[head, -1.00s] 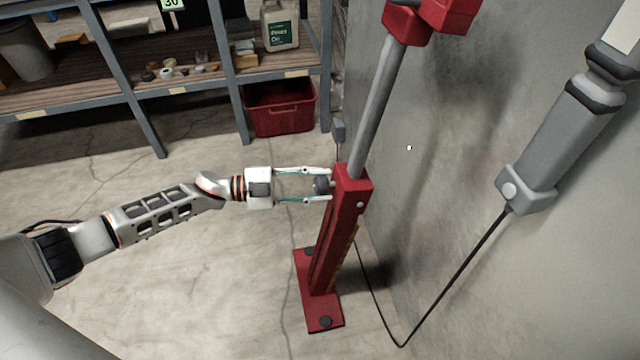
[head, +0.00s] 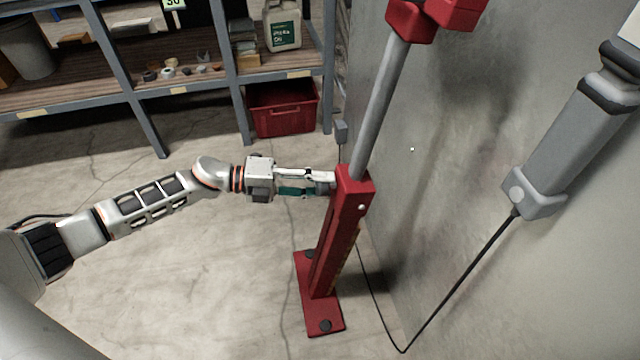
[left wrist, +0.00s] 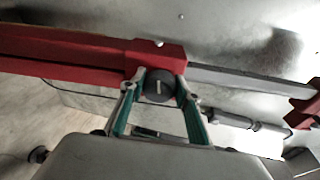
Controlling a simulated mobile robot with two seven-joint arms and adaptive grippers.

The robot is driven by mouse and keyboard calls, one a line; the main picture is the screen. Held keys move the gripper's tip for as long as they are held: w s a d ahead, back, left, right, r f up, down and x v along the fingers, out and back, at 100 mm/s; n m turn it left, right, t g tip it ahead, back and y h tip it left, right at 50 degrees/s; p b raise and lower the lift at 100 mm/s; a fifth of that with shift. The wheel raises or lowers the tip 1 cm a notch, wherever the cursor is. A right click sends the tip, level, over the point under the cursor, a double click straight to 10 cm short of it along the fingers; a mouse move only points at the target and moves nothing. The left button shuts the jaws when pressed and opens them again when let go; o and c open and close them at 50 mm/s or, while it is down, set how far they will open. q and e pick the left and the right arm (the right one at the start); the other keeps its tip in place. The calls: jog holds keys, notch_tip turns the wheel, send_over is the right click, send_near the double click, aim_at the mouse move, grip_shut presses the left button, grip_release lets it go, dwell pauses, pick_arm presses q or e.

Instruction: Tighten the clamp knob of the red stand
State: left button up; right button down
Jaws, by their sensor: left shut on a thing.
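The red stand (head: 338,240) rises from a red foot plate on the floor, with a grey post (head: 378,105) coming out of its top. The left wrist view shows the stand (left wrist: 75,55) lying across the picture. Its dark round clamp knob (left wrist: 158,86), with a light line on its face, is on the stand's side near the top. My left gripper (head: 328,182) is at the knob from the left, its fingers on both sides of it and shut on it. In the head view the fingers mostly hide the knob. My right gripper is not in view.
A concrete wall (head: 470,150) stands close on the right, with a grey device (head: 565,140) and its black cable in front. Shelving (head: 90,95) and a red bin (head: 283,108) are at the back left. The floor left of the stand is clear.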

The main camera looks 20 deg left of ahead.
pick_arm(q)
jog(key=shift+m, duration=0.4)
jog(key=o, duration=1.1)
jog(key=shift+o, duration=0.2)
jog(key=v, duration=1.2)
jog(key=shift+r, duration=0.1)
